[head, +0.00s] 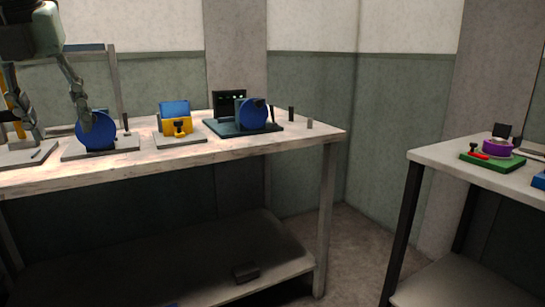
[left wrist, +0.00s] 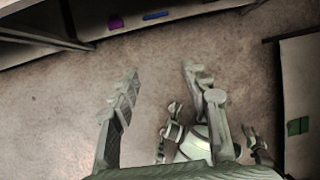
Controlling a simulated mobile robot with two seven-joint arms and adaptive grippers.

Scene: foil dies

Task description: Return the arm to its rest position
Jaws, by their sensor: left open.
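My left gripper (head: 50,108) hangs at the far left of the head view, in front of the workbench's left part. Its fingers are spread apart. In the left wrist view, its two fingers (left wrist: 160,75) are wide apart with bare floor between and beyond them, and nothing is held. Pale jointed parts (left wrist: 195,140), which look like my other gripper, show below the right finger. They are partly hidden, and their jaw state is unclear.
The long workbench (head: 235,150) carries blue round dies (head: 99,131), a yellow and blue block (head: 174,118) and a dark-based blue disc unit (head: 252,115). A second table (head: 450,155) at right holds a green-based purple piece (head: 495,148). Floor between them is clear.

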